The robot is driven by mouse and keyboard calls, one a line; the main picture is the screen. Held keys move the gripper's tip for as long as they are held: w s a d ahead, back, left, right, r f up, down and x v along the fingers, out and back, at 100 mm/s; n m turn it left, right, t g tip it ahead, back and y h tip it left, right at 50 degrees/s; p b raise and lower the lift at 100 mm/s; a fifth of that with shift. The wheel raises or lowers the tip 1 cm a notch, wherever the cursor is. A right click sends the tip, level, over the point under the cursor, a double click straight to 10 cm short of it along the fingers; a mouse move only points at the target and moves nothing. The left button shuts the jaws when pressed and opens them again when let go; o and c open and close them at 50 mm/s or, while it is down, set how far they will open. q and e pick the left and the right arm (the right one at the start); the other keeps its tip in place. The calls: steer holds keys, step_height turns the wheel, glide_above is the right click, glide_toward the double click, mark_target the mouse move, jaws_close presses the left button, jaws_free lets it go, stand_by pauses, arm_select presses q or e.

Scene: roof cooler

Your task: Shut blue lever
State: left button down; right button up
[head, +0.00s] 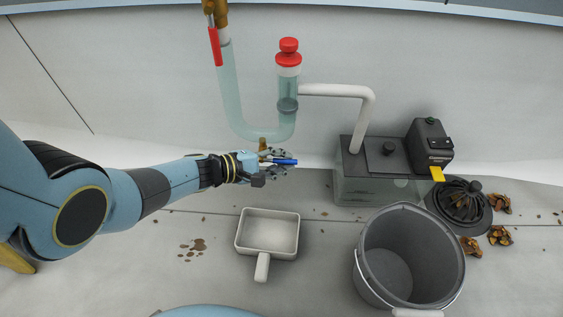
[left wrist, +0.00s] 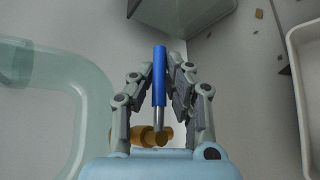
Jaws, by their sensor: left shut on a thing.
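The blue lever (head: 286,162) is a short blue-sleeved handle on a brass valve (head: 262,145) below the clear U-shaped pipe (head: 258,130). In the left wrist view the lever (left wrist: 159,75) runs straight away from the brass valve body (left wrist: 148,134), with a bare metal stem near it. My left gripper (head: 280,162) is at the lever; in the left wrist view its fingers (left wrist: 163,88) close on both sides of the lever. In the head view the fingers partly hide the valve. My right gripper is not in view.
A red lever (head: 215,46) hangs at the upper pipe. A red-capped cylinder (head: 288,75) joins a white pipe to a clear tank (head: 370,188). A white scoop (head: 267,212), a grey bucket (head: 390,270), a drain grate (head: 462,203) and dead leaves (head: 499,236) lie around.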

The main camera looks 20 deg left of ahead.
arm_select(q)
steer(key=shift+r+t+h, duration=0.2)
steer(key=shift+t+h, duration=0.1)
stand_by(0.4)
steer(key=c, duration=1.3)
jaws_free()
steer(key=shift+c, duration=0.2)
steer(key=v, duration=1.2)
